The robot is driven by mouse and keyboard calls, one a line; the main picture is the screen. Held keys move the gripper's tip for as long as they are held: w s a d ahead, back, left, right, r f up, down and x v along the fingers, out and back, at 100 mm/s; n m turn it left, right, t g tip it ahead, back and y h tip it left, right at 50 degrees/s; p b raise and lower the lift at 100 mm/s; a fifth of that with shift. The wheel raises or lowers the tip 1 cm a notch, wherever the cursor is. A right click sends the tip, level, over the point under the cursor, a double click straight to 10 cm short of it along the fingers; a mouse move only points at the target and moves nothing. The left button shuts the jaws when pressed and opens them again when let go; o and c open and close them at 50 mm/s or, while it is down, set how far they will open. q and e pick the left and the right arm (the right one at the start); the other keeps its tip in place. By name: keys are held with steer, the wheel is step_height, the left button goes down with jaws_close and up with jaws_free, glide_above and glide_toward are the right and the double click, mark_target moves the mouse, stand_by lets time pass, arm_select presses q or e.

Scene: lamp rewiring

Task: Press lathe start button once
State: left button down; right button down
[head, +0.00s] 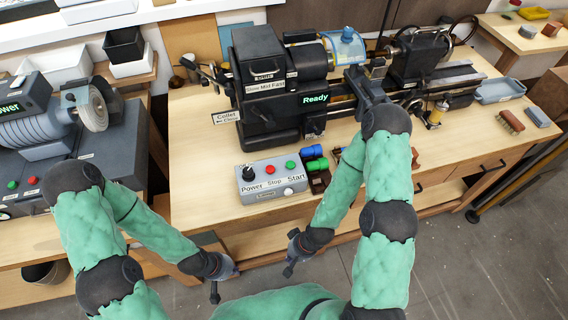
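The lathe control box (272,191) is grey and sits at the front edge of the wooden bench. It has a black Power knob (248,172), a red Stop button (269,169) and a green Start button (290,165). The lathe (270,95) stands behind it, and its small display (315,98) reads "Ready". My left gripper (225,283) is below and left of the box in the picture, fingers apart and empty. My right gripper (290,254) is below the box, in front of the bench, fingers apart and empty. Neither touches the box.
Green and blue cylindrical pieces (314,158) in a dark holder stand just right of the box. A grinder (60,125) is on the left bench. Bare bench is left of the box.

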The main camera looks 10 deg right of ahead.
steer(key=shift+d, duration=0.15)
steer(key=shift+r, duration=0.1)
step_height(320, 180, up, 35)
steer(key=n+t+y+p, duration=0.15)
steer(key=t+p, duration=0.55)
steer(key=p, duration=1.3)
glide_above(293, 164)
steer(key=shift+r+m, duration=0.1)
steer(key=shift+m, duration=0.15)
step_height(293, 164, down, 8)
steer(key=b, duration=0.7)
steer(key=shift+b, duration=0.4)
steer(key=shift+f, duration=0.4)
steer(key=shift+f+b, duration=0.15)
steer(key=shift+b, duration=0.15)
